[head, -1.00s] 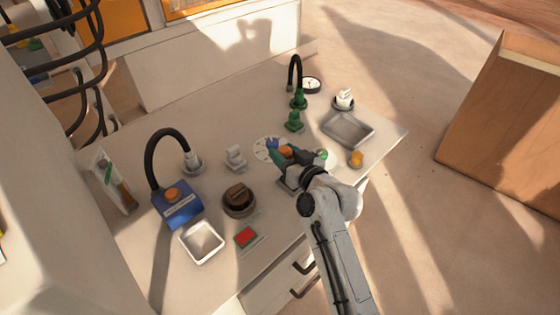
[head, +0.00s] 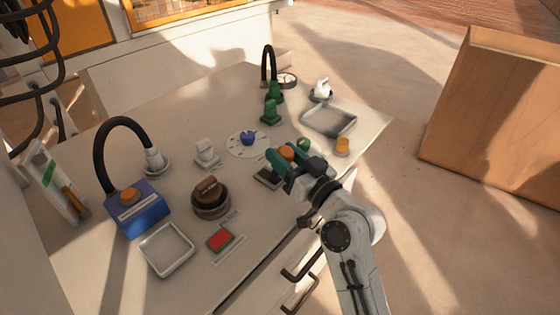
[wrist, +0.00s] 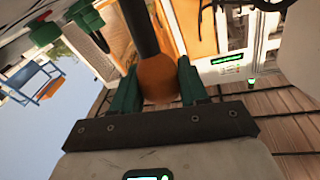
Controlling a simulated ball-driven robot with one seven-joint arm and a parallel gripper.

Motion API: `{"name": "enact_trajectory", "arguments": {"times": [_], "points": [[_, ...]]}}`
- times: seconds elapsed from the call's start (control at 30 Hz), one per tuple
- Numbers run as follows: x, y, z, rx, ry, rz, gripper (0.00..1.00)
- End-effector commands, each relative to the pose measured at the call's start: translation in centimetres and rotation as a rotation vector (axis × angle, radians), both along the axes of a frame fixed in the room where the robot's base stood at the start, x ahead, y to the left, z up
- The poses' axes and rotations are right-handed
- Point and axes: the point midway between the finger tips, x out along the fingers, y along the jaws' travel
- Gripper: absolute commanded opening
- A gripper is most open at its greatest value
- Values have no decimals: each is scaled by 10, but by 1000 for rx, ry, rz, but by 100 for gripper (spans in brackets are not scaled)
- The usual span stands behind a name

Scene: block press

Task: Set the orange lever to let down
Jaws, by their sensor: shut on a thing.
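The orange lever has a round orange knob (head: 286,152) and a dark base (head: 267,178) on the table. In the wrist view its orange ball (wrist: 158,78) sits between the green fingers, with a thick black shaft running from it. My gripper (head: 290,158) is shut on this knob. In the head view the knob stands up and to the right of the base, so the lever looks tilted right. The fingers hide much of the shaft there.
A brown round knob (head: 209,192), red button (head: 220,239) and blue box (head: 139,210) are left.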

Motion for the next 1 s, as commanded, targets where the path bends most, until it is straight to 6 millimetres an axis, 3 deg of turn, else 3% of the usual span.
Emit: {"name": "enact_trajectory", "arguments": {"times": [0.67, 0.7, 0.9, 1.0], "points": [[-2, -7, 0, 33, -28, -7, 0], [-2, -7, 0, 33, -28, -7, 46], [-2, -6, 0, 32, -26, -4, 66], [-2, -5, -1, 32, -26, -3, 67]]}}
